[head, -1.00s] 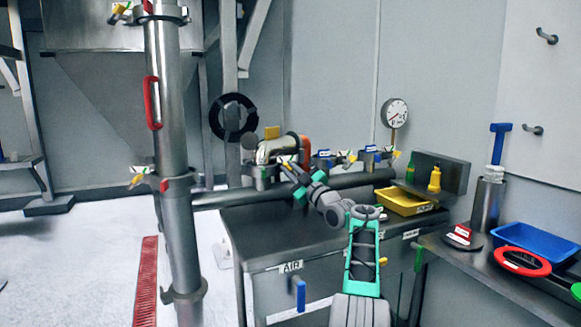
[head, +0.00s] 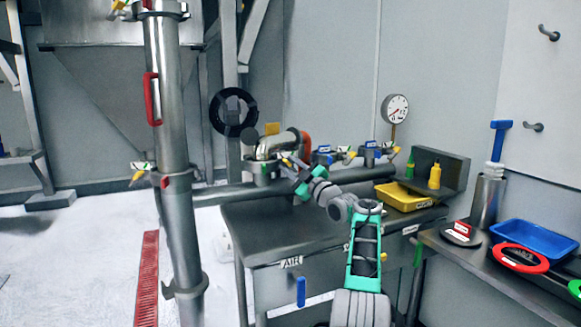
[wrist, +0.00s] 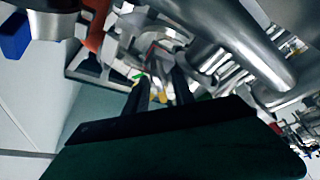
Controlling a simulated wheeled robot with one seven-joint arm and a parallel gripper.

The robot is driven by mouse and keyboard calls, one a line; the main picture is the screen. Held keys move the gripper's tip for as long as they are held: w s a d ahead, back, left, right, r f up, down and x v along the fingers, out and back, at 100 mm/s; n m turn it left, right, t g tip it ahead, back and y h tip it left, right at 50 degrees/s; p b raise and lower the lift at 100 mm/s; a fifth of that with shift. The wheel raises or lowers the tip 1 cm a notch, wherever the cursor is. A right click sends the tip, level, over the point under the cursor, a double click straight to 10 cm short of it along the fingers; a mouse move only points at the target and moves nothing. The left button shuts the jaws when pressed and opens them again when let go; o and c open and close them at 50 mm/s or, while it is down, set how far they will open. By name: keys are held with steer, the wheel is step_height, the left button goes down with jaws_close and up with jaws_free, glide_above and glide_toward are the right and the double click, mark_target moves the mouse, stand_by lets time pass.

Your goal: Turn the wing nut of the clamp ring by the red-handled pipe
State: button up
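The steel upright pipe (head: 166,120) with the red handle (head: 152,100) stands left of centre in the head view. A clamp ring (head: 178,181) sits around it below the handle, with a yellow wing nut (head: 137,176) at its left. My gripper (head: 289,166) is at another clamp ring (head: 260,168), under the bent steel pipe on the bench, well right of the upright pipe. In the wrist view its two black fingers (wrist: 162,88) stand apart, with a small yellow piece (wrist: 163,96) showing between them. I cannot tell whether they touch it.
A horizontal pipe (head: 345,181) runs along the bench (head: 270,225). Blue-tagged clamps (head: 370,153) stand right of my gripper. A yellow tray (head: 403,199) and a blue tray (head: 535,246) lie farther right. Floor is open left of the upright pipe, beside a red grating (head: 147,280).

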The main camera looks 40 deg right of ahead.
steer(key=shift+s+f+b, duration=0.2)
steer(key=shift+s+b, duration=0.2)
steer(key=shift+s, duration=0.1)
steer(key=b+v, duration=0.1)
steer(key=v, duration=0.5)
steer(key=shift+s+b, duration=0.3)
steer(key=shift+s, duration=0.1)
